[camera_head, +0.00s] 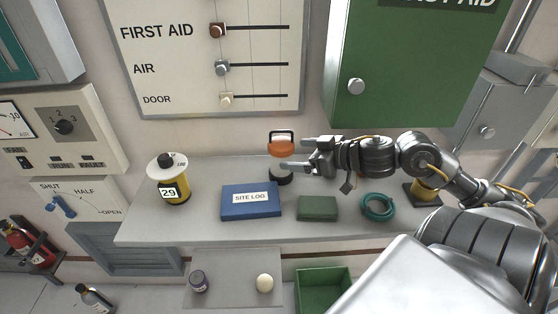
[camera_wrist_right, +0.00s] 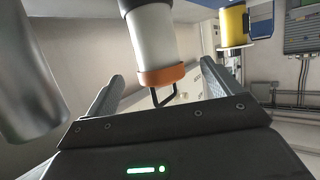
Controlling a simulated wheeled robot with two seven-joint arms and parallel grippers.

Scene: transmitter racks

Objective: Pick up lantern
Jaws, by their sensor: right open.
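The lantern (camera_head: 281,149) stands upright at the back of the grey shelf, with an orange cap, a dark wire handle and a dark base. My right gripper (camera_head: 300,153) is open just to its right, fingers pointing at it. In the right wrist view the lantern (camera_wrist_right: 155,38) appears upside down, white-bodied with an orange band, ahead of and between the spread fingers (camera_wrist_right: 160,82). Its handle hangs into the gap between them. I cannot tell whether a finger touches it. My left gripper is not in view.
On the shelf (camera_head: 140,226) are a yellow canister marked 29 (camera_head: 175,188), a blue site log (camera_head: 250,201), a green box (camera_head: 317,208) and a teal coil (camera_head: 378,206). A green first aid cabinet (camera_head: 400,70) hangs above right. Free shelf lies left of the lantern.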

